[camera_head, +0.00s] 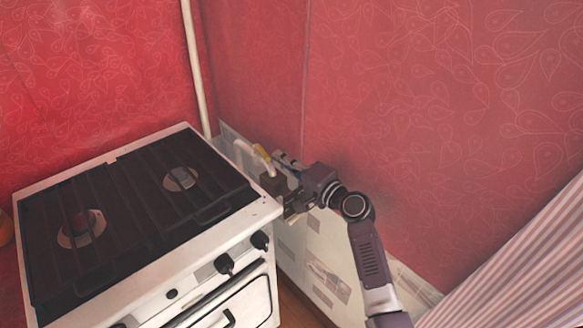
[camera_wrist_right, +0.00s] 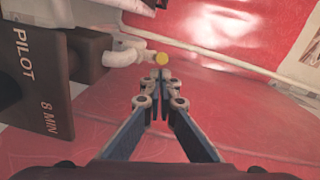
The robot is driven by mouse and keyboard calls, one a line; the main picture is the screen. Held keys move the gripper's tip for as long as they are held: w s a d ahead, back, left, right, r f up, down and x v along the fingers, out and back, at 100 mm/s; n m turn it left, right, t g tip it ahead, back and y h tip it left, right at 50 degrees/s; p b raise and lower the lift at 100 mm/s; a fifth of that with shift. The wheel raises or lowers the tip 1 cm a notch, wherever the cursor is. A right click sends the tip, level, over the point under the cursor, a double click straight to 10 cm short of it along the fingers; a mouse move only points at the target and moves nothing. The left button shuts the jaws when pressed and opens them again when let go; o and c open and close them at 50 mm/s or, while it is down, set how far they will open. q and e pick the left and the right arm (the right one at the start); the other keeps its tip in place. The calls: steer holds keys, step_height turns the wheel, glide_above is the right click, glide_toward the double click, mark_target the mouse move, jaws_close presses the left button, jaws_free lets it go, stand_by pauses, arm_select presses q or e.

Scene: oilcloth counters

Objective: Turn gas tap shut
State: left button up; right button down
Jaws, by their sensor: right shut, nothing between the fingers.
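The gas tap has a small yellow handle (camera_head: 262,153) on a white pipe (camera_head: 246,147) behind the right back corner of the stove. In the right wrist view the yellow handle (camera_wrist_right: 162,58) shows end-on as a round tip beside the white pipe (camera_wrist_right: 126,54). My right gripper (camera_head: 281,158) is beside the handle, on its right in the head view. In the right wrist view its fingertips (camera_wrist_right: 160,79) are together and empty, just below the yellow tip. I cannot tell whether they touch it. My left gripper is out of view.
The white stove (camera_head: 265,213) with a dark hob stands left of my right arm. A brown box (camera_head: 271,185) marked "PILOT" and "8 MIN" in the right wrist view (camera_wrist_right: 45,90) sits close to my gripper. Red walls rise behind; a striped cloth (camera_head: 530,265) hangs at right.

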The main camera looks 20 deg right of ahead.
steer(key=shift+w+a, duration=0.25)
steer(key=shift+w, duration=0.25)
